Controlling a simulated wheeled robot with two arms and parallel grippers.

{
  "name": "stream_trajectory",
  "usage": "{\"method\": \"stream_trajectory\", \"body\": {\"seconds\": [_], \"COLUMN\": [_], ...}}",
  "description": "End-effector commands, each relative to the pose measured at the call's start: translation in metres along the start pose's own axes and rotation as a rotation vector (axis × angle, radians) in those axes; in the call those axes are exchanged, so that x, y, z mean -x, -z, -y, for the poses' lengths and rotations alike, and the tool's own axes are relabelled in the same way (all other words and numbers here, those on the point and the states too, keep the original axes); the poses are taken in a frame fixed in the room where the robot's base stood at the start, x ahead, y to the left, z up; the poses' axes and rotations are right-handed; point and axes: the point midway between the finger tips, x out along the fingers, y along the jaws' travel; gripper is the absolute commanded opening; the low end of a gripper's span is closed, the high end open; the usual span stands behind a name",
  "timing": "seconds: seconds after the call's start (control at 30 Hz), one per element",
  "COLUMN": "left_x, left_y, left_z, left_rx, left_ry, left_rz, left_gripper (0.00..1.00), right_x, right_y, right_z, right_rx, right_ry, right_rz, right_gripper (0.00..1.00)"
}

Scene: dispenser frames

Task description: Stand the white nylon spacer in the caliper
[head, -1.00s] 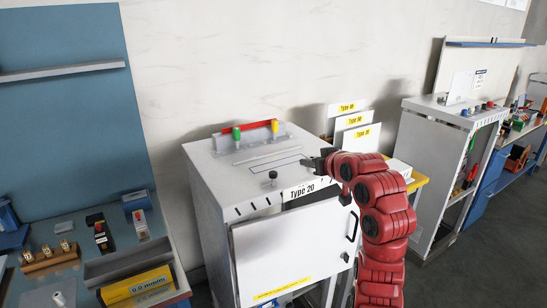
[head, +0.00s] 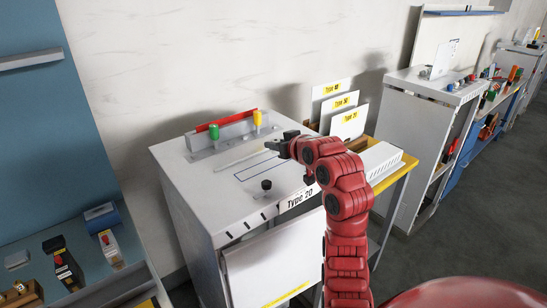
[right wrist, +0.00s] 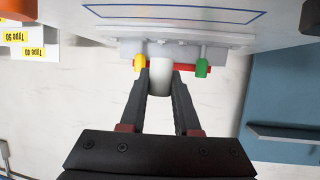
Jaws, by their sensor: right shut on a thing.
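My right gripper (head: 285,146) is above the back right part of the grey cabinet's top. In the right wrist view the gripper (right wrist: 160,85) is shut on a white cylinder, which looks like the white nylon spacer (right wrist: 160,77). It sits between the fingertips; in the head view I cannot make it out. I cannot pick out the caliper for sure. A grey channel (head: 115,286) with a yellow panel beside it, cut off by the lower edge, lies on the left bench. My left gripper is not in view.
The cabinet (head: 215,215) marked Type 20 has a black knob (head: 266,184), a green post (head: 214,132), a yellow post (head: 257,118) and a red bar (head: 225,121) on top. Type cards (head: 340,105) stand behind right. Another cabinet (head: 420,125) stands farther right.

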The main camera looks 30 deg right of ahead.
Motion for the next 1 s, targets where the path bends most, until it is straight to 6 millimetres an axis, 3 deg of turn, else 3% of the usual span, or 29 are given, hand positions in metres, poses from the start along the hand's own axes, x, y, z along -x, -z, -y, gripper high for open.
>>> {"method": "stream_trajectory", "body": {"seconds": [0.03,0.5,0.83,0.87,1.0], "left_x": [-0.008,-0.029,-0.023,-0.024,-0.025], "left_y": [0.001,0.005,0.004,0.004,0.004], "left_z": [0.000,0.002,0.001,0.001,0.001], "left_rx": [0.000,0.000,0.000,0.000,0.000], "left_ry": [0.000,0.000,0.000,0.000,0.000], "left_rz": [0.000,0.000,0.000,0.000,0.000], "left_gripper": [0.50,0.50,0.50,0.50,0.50], "right_x": [-0.002,-0.022,-0.024,-0.024,-0.024], "right_y": [-0.006,-0.054,-0.059,-0.058,-0.057], "right_z": [0.000,0.000,0.000,0.000,0.000], "right_rx": [-0.001,0.001,0.002,0.002,0.002], "right_ry": [0.000,-0.001,-0.002,-0.002,-0.002], "right_rz": [0.006,0.000,-0.003,-0.003,-0.003], "right_gripper": [0.00,0.00,0.00,0.34,0.59]}}
